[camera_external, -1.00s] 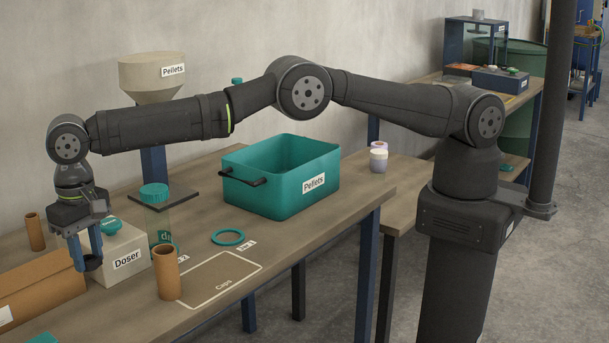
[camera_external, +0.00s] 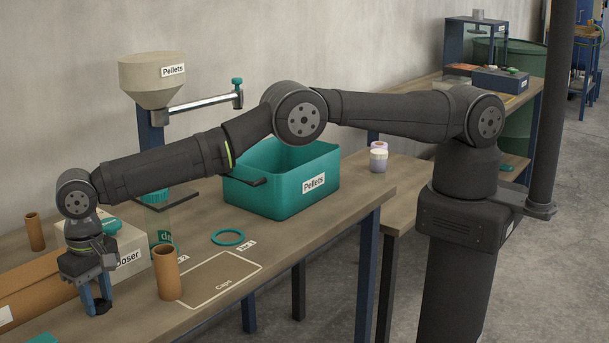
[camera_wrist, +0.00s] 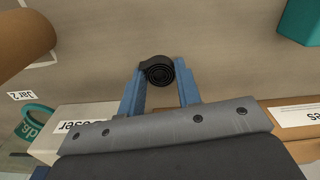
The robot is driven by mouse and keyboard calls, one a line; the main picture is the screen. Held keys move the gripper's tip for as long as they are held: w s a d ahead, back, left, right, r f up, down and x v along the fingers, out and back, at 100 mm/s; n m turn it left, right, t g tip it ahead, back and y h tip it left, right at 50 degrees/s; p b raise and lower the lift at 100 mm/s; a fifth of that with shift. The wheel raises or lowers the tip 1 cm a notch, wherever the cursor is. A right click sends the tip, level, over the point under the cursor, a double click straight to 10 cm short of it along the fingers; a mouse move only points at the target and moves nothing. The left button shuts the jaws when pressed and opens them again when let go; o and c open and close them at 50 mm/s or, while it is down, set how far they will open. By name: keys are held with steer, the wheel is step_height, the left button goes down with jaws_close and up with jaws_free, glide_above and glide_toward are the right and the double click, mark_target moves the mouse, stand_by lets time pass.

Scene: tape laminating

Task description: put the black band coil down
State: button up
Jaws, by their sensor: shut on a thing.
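The black band coil (camera_wrist: 158,72) is a small dark spiral roll. It sits between the two blue fingers of my gripper (camera_wrist: 160,84) in the wrist view, touching both. In the external view my gripper (camera_external: 97,304) points down in front of the doser box, low over the table's front part, and the coil (camera_external: 103,307) shows dark at its fingertips. I cannot tell whether the coil touches the table.
The white Doser box (camera_external: 130,258) stands behind my gripper. A cardboard box (camera_external: 35,290) lies to the left and a brown tube (camera_external: 166,275) stands to the right. A marked Caps area (camera_external: 222,277) is empty. A teal Pellets bin (camera_external: 270,200) stands farther back.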

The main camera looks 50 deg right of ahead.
steer(key=o, duration=0.9)
steer(key=shift+o, duration=0.2)
step_height(320, 180, up, 12)
steer(key=shift+r, duration=0.15)
glide_above(99, 302)
steer(key=shift+f, duration=4.35)
